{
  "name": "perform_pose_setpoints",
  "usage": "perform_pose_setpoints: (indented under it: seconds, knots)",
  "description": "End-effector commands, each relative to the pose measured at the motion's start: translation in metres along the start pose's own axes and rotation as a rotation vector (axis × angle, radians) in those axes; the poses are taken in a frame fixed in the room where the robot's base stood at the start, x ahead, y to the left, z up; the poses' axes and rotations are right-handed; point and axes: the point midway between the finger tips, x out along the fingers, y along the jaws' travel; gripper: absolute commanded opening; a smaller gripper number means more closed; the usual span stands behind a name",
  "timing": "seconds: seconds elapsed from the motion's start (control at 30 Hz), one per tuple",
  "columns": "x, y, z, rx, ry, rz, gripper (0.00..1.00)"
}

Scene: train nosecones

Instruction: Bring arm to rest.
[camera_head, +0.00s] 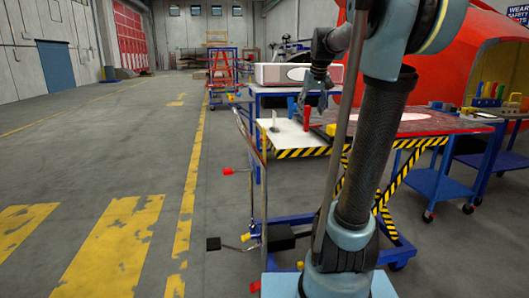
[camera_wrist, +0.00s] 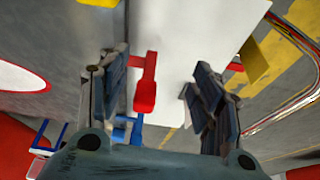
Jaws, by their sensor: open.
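My gripper (camera_head: 318,100) hangs from my arm above a white-topped cart (camera_head: 290,136) with a black-and-yellow striped edge. In the wrist view its two dark fingers (camera_wrist: 160,88) stand wide apart. A red object (camera_wrist: 147,84) shows in the space between the fingers, over the white surface (camera_wrist: 185,40); I see no finger closed on it. My upright arm and its links cover part of the cart and the large red nosecone (camera_head: 455,50) behind.
A blue cart (camera_head: 440,185) stands at the right. A yellow block (camera_wrist: 254,60) shows near the white surface's edge in the wrist view. A red stepladder (camera_head: 222,68) stands further back. The grey floor (camera_head: 100,150) on the left is clear.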

Motion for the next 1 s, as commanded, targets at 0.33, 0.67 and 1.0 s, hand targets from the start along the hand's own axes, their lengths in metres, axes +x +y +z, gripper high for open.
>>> perform_pose_setpoints:
  seconds: [0.33, 0.67, 1.0]
  knots:
    - [0.030, -0.020, 0.139, 0.043, -0.052, 0.012, 0.59]
    - [0.080, -0.035, 0.270, 0.086, -0.100, 0.029, 0.59]
    - [0.140, -0.046, 0.383, 0.125, -0.143, 0.046, 0.59]
